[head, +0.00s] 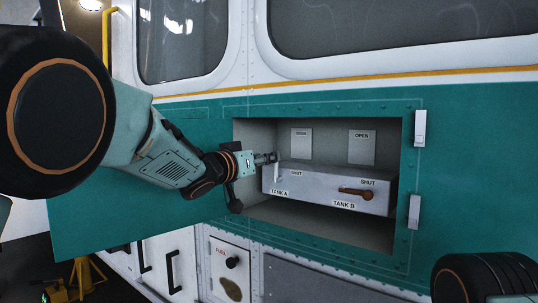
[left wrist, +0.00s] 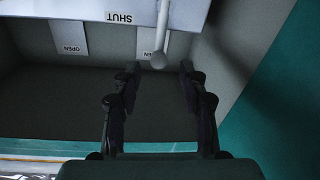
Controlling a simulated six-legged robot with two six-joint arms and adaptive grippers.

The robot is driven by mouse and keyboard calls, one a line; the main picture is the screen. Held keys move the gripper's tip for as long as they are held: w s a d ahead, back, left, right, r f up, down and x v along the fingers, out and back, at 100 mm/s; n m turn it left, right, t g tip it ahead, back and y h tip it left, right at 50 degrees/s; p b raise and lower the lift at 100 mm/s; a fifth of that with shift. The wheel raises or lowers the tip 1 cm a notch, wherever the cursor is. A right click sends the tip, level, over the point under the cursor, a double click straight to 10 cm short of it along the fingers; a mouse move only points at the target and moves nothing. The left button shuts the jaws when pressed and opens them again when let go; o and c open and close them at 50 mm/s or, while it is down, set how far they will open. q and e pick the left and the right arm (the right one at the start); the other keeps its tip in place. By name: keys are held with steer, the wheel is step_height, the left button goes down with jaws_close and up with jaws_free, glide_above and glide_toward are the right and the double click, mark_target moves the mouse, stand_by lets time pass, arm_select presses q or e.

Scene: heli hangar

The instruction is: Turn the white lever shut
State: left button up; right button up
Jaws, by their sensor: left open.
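The white lever (head: 277,173) stands roughly upright on the TANK A side of a grey valve box (head: 325,193) inside a recessed bay. In the left wrist view the white lever (left wrist: 163,32) ends in a round knob, between the lines of my fingers and at or just beyond their tips. My left gripper (head: 268,158) is at the lever's upper end in the head view; its two fingers are apart in the left wrist view (left wrist: 158,72). I cannot tell whether either finger touches the lever. A SHUT label (head: 296,173) is right of it. My right gripper is out of view.
An orange-brown lever (head: 357,193) lies roughly level on the TANK B side, below another SHUT label. Two OPEN plates (head: 362,147) are on the bay's back wall. The bay's teal frame (head: 408,150) surrounds the box closely. A panel marked FUEL (head: 229,265) is below.

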mark_target(274, 168)
arm_select(q)
steer(key=x, duration=0.2)
steer(key=shift+w+d+p, duration=0.3)
steer(key=shift+p, duration=0.05)
steer(key=shift+a, duration=0.1)
steer(key=shift+c, duration=0.8)
steer(key=shift+d, duration=0.3)
steer(key=c, duration=0.6)
steer(key=shift+a, duration=0.15)
jaws_close()
